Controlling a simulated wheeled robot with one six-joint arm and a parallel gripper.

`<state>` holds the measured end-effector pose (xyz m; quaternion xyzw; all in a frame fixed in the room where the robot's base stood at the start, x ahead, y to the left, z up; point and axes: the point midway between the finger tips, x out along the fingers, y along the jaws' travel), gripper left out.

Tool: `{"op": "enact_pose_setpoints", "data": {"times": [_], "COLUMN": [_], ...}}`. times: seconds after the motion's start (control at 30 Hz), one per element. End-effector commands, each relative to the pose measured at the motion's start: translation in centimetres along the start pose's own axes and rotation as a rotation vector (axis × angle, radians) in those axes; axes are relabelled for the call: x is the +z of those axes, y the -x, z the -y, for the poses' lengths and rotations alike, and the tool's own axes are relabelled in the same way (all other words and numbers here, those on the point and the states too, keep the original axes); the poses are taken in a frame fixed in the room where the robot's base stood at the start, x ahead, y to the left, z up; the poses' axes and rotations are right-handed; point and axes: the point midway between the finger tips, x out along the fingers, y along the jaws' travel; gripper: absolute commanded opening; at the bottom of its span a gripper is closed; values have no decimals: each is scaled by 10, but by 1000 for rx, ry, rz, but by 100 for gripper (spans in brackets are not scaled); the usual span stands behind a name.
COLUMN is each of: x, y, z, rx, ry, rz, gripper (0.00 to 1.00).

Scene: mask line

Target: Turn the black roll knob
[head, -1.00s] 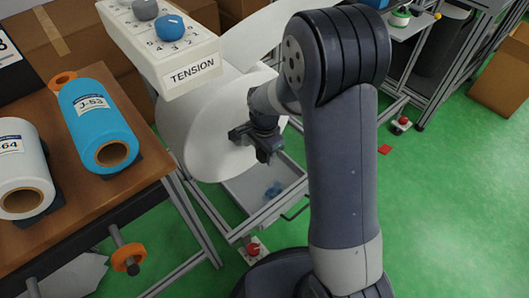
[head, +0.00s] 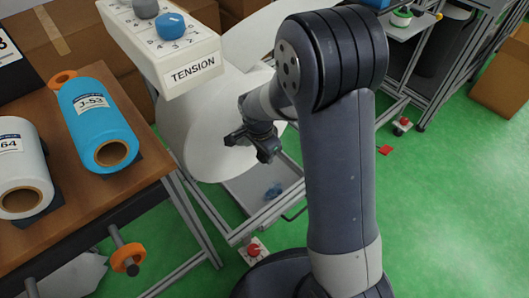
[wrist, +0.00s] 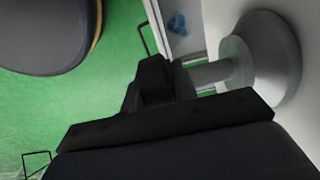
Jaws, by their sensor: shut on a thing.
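A large white roll (head: 185,130) stands below the tension box in the head view. My gripper (head: 252,144) is at its right side face. In the wrist view a grey hub and shaft (wrist: 208,72) stick out from the roll towards my black gripper (wrist: 152,82). The gripper is shut at the end of this shaft. The black knob cannot be told apart from the black fingers, which hide most of it.
The tension box (head: 165,45) with grey and blue knobs hangs above the roll. A tray (head: 260,183) with a blue thing in it lies below. A table with blue (head: 98,122) and white (head: 22,165) rolls is at left.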

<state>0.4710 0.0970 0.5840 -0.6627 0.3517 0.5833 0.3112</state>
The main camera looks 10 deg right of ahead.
Motion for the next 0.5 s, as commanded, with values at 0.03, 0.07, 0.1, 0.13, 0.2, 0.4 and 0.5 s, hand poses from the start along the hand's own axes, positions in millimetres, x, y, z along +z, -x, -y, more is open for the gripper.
{"op": "enact_pose_setpoints", "data": {"times": [0.03,0.07,0.1,0.13,0.2,0.4,0.5], "x": [1,1,1,1,1,0,0], "y": [-2,-2,-2,-2,-2,-1,-1], "z": [-4,-4,-5,-5,-4,-3,-2], "rx": [13,14,14,14,14,9,7], "ry": [0,0,0,0,0,0,0], "rz": [3,3,3,3,4,3,3], "gripper": [4,4,4,28,34,45,45]}}
